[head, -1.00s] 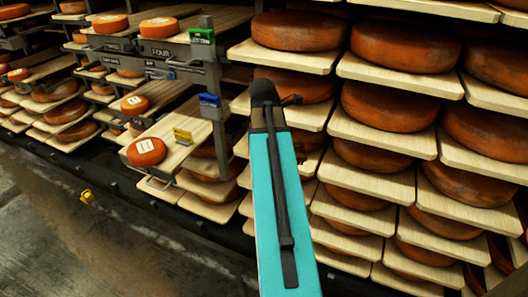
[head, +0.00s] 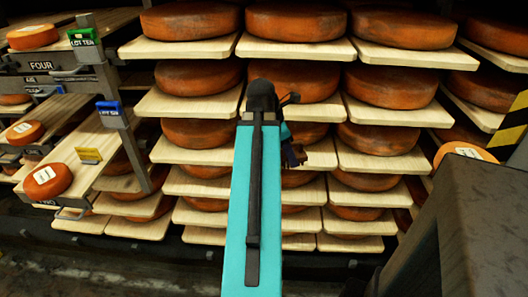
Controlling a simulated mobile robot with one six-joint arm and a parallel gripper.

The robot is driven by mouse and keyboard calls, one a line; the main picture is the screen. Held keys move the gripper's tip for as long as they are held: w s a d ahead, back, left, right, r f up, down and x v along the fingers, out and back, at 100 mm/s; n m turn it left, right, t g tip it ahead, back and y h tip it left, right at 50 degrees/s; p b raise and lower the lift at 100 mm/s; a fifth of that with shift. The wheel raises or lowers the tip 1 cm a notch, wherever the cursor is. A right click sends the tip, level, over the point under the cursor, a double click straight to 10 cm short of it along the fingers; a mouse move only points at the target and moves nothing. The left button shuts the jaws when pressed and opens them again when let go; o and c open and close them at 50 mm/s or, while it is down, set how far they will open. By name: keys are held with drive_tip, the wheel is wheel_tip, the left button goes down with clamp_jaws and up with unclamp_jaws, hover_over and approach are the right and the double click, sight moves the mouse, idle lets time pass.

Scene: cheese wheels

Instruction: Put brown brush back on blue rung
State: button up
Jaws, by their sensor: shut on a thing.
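My teal arm stands up in the middle of the head view and hides part of the racks. My gripper (head: 291,137) shows small and dark just right of the arm's top joint, partly hidden by the arm. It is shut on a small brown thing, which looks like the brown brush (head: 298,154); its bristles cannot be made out. The blue rung (head: 110,108) bears a blue tag on the rack post at the left, between a green tag above and a yellow tag below. My gripper is well to the right of it and apart from it.
Wooden shelves with large orange cheese wheels (head: 387,88) fill the background. A side rack at the left carries smaller labelled cheeses (head: 47,181). A dark post with a yellow-black striped edge (head: 508,128) and a dark block (head: 485,225) stand close at the right.

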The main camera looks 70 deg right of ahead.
drive_tip(key=shift+s+d+f, duration=0.1)
drive_tip(key=shift+s+f, duration=0.05)
drive_tip(key=shift+s, duration=1.15)
drive_tip(key=shift+w, duration=0.15)
